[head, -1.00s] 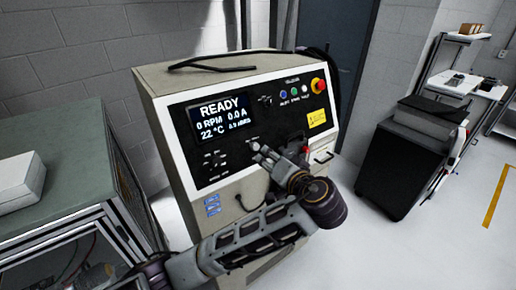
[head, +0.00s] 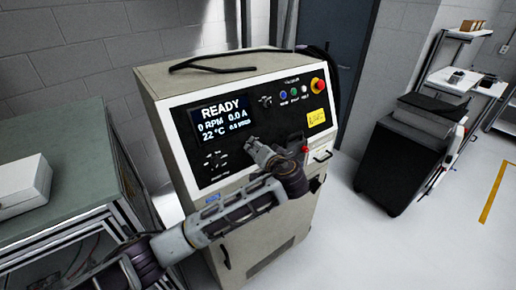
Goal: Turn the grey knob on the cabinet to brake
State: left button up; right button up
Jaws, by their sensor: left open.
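The cabinet (head: 270,238) is a beige box with a black sloped front panel. Its screen (head: 222,119) reads READY, 0 RPM, 0.0 A, 22 °C. One small knob (head: 266,101) sits right of the screen, and another (head: 217,160) sits below it with small labels around it that I cannot read. I cannot tell which is the grey knob. My left gripper (head: 251,143) is open, with its fingertips close to the middle of the panel below the screen. It hides part of the panel there, and I cannot tell whether it touches anything. My right gripper is not in view.
A red button (head: 317,85) on yellow and several small round buttons are at the panel's top right. A black cable (head: 212,66) lies on the cabinet top. A green-topped bench (head: 65,150) stands left. A black cart (head: 395,165) stands right, with clear floor around it.

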pick_arm(q)
jog(key=shift+c, duration=0.3)
grip_shut()
jog(key=shift+m, duration=0.6)
jog(key=m+g+h, duration=0.1)
jog(key=m, duration=0.4)
jog(key=shift+w+a+r, duration=0.1)
jog(key=shift+r, duration=0.05)
jog(key=shift+r+m+g, duration=0.1)
jog(key=shift+m+g, duration=0.3)
jog(key=shift+m, duration=1)
jog(key=shift+r+m+g, duration=0.1)
jog(key=shift+m+g, duration=0.3)
jog(key=shift+m, duration=1)
jog(key=shift+o, duration=0.3)
grip_release()
